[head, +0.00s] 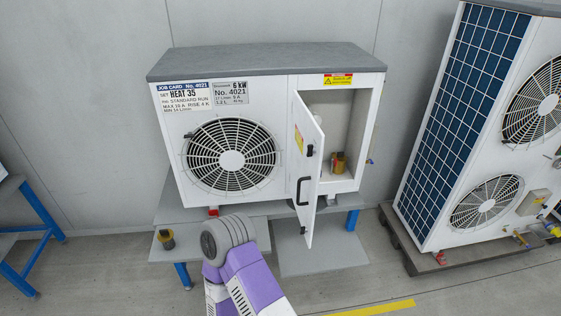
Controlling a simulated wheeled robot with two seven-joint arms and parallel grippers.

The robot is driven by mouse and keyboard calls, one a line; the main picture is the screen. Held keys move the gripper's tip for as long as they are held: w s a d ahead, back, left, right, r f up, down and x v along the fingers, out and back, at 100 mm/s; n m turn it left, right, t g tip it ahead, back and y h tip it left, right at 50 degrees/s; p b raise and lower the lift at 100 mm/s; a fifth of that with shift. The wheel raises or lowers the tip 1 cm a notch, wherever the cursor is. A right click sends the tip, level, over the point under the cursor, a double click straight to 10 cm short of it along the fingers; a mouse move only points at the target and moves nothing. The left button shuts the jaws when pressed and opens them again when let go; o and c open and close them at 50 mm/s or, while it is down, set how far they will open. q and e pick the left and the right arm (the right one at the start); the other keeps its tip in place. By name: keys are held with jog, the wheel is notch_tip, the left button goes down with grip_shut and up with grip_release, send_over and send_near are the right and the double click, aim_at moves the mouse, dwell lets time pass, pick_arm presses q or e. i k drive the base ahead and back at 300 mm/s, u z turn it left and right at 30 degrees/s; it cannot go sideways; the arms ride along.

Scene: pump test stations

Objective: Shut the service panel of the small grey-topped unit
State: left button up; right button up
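The small grey-topped unit (265,62) is a white box with a round fan grille on its left half, standing on a grey bench. Its service panel (308,165) is a white door at the right half, swung open toward me, hinged at its left edge. It has a black handle and small black latches. The opening behind it (335,125) shows a brass-coloured part and a pale cylinder. One purple and grey arm of mine reaches up from the bottom, left of the panel. No gripper fingers of mine can be seen.
A larger unit with blue finned panels (460,100) stands on a low pallet at the right. A brass part (166,239) sits on the bench's left front. A blue-legged bench (40,210) is at the far left.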

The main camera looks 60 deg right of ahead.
aim_at(305, 174)
jog(key=z, duration=2.15)
jog(key=k, duration=0.5)
jog(key=u, duration=1.25)
jog(key=i, duration=1.1)
jog(key=z, duration=2.4)
